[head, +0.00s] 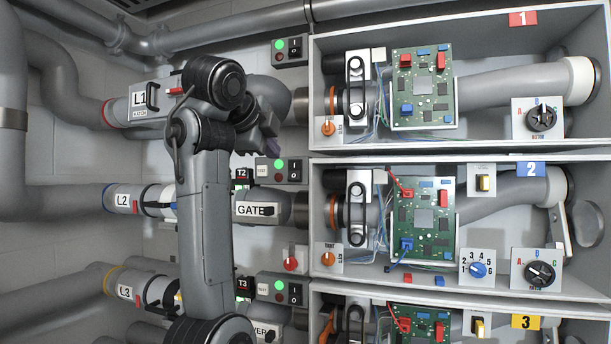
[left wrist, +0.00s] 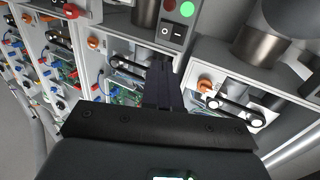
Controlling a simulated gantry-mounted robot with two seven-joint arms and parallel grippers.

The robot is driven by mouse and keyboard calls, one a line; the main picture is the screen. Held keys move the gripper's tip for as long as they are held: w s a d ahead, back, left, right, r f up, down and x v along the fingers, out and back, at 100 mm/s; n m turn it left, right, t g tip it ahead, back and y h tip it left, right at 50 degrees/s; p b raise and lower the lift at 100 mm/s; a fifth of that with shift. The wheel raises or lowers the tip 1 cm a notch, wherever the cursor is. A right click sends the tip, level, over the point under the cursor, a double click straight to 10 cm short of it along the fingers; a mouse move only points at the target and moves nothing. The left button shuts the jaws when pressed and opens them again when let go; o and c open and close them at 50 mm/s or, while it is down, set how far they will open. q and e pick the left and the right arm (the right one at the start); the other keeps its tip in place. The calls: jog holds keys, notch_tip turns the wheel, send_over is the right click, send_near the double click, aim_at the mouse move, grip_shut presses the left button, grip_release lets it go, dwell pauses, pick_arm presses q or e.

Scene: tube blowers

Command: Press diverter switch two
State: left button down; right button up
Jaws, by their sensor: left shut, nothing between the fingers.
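The row-two switch box (head: 264,171) is grey, beside the blue "2" panel in the head view. It has a lit green lamp (head: 279,166) and a black O/I rocker switch (head: 295,170). My left gripper (head: 271,147) points down just above this box and looks shut and empty. In the left wrist view its dark fingers (left wrist: 161,88) are together, below a black O/I rocker (left wrist: 172,33) with a green lamp (left wrist: 187,9). I cannot tell whether the fingers touch anything. My right gripper is in neither view.
Similar switch boxes sit above (head: 290,49) and below (head: 280,289). Panel bays with circuit boards (head: 424,90) and knobs stand to the right. Grey pipes (head: 60,190), a GATE block (head: 257,210) and a red knob (head: 291,264) crowd the area around my left arm.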

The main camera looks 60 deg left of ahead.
pick_arm(q)
jog(key=shift+s+a+r, duration=0.1)
jog(key=shift+s+r, duration=0.4)
jog(key=p, duration=0.6)
send_near(295, 176)
jog(key=x, duration=0.6)
jog(key=shift+w+a+f, duration=0.1)
jog(key=shift+w+a, duration=0.15)
jog(key=shift+w, duration=0.05)
